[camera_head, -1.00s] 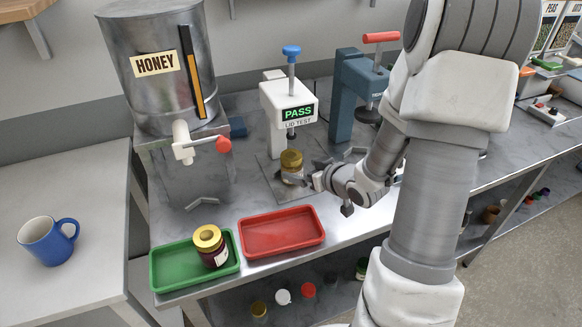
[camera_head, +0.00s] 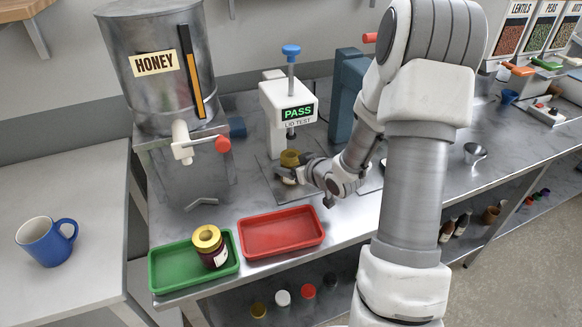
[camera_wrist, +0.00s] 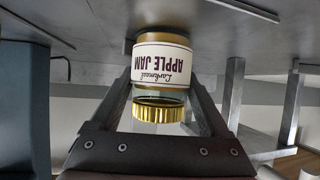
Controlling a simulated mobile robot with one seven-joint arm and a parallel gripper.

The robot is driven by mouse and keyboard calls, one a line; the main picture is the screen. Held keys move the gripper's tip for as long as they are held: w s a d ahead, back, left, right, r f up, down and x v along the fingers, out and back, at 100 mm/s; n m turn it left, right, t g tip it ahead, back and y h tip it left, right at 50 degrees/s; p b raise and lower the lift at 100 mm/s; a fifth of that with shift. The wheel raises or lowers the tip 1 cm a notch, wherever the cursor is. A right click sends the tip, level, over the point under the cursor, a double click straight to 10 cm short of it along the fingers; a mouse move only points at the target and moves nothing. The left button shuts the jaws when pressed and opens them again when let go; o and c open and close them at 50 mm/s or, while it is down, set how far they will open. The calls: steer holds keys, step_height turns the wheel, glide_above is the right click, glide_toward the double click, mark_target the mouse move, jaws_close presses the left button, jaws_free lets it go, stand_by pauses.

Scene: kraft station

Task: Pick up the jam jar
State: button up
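The apple jam jar (camera_wrist: 160,62) has a cream label and a gold lid, and appears upside down in the wrist view. In the head view the jar (camera_head: 290,159) stands upright at the base of the lid tester (camera_head: 287,105), whose screen reads PASS. My gripper (camera_wrist: 161,78) has its fingers on either side of the jar. They look spread, with small gaps beside the lid; contact at the label is hard to tell. In the head view my gripper (camera_head: 288,173) partly hides the jar's body. A second, dark jar with a yellow lid (camera_head: 209,246) stands in the green tray (camera_head: 165,288).
A red tray (camera_head: 281,249) is empty, beside the green one. The honey dispenser (camera_head: 150,85) stands left of the tester, and a teal press (camera_head: 345,90) stands right of it. A blue mug (camera_head: 46,242) is on the left table.

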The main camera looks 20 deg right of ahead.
jaws_close()
steer(key=shift+r, duration=0.1)
steer(key=shift+r, duration=0.15)
